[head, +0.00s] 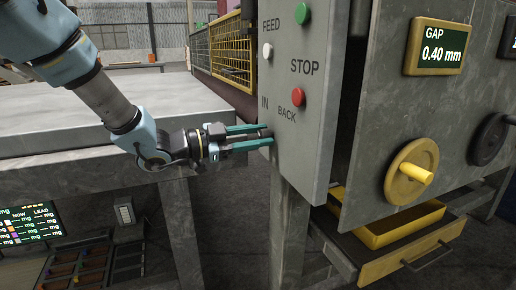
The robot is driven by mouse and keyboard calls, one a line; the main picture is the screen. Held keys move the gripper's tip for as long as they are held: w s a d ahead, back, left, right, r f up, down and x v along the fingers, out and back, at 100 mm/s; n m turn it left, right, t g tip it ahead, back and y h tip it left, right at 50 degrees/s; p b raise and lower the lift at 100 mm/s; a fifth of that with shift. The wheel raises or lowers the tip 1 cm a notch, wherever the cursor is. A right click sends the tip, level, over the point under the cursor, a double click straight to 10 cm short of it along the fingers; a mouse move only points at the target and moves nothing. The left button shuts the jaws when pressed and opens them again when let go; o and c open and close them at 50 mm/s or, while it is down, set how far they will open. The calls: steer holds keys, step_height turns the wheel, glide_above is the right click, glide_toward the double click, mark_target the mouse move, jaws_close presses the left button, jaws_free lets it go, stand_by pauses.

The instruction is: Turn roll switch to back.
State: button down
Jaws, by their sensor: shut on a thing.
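The grey control panel (305,160) of the machine has the labels IN and BACK on its lower part. My gripper (267,134) reaches in from the left, with its two teal fingers level at the panel just below those labels. The fingers are shut on the roll switch, which is mostly hidden between the fingertips; only a small dark bit shows there. Which label the switch points to cannot be seen.
A yellow handwheel (411,172), a GAP display (440,47) and an open drawer (400,262) are right. A grey table (60,117) lies left, under my arm.

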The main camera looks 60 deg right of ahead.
steer(key=m+b, duration=0.2)
steer(key=b, duration=0.1)
steer(key=m+b, duration=0.5)
steer(key=b, duration=0.1)
steer(key=shift+s+a+f+m, duration=0.1)
steer(key=shift+f+m, duration=0.15)
steer(key=shift+m, duration=0.15)
steer(key=shift+r+m, duration=0.1)
steer(key=shift+m, duration=0.2)
steer(key=shift+c, duration=2.2)
jaws_free()
steer(key=p+v, duration=0.1)
steer(key=v, duration=0.9)
steer(key=shift+w+a, duration=0.2)
steer(key=shift+a, duration=0.15)
